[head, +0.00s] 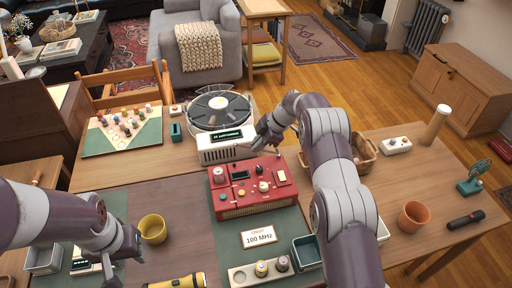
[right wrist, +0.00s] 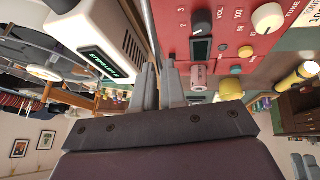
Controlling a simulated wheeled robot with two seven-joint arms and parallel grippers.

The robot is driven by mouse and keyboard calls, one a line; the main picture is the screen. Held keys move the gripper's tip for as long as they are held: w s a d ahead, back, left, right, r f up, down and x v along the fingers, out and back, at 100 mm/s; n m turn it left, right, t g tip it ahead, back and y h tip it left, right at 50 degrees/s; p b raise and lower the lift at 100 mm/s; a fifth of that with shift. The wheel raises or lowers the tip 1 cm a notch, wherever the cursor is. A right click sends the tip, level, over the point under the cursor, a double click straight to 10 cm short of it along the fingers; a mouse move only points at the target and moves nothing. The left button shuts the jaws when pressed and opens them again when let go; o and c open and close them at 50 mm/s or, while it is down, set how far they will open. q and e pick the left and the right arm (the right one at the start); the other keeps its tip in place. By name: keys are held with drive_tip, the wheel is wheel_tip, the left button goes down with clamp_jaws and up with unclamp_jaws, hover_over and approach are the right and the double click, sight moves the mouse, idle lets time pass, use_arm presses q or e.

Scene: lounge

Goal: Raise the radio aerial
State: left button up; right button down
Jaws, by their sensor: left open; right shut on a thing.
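The red radio (head: 250,202) sits on the green mat, with dials, knobs and a small screen on its top panel. Its panel also shows upside down in the right wrist view (right wrist: 226,50). My right gripper (head: 258,146) is at the radio's far edge, beside the white device. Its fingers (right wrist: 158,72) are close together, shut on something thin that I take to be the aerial. My left gripper (head: 122,262) is open and empty at the lower left, well apart from the radio.
A white device with a green display (head: 226,146) and a turntable (head: 220,108) stand behind the radio. A "100 MHz" card (head: 259,237) lies in front. A yellow cup (head: 153,229) and flashlight (head: 178,281) are at the left, a wicker basket (head: 364,150) at the right.

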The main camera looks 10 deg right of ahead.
drive_tip(key=c, duration=1.2)
unclamp_jaws()
drive_tip(key=p+v, duration=1.2)
drive_tip(key=shift+d+r, duration=0.1)
drive_tip(key=shift+r, duration=0.3)
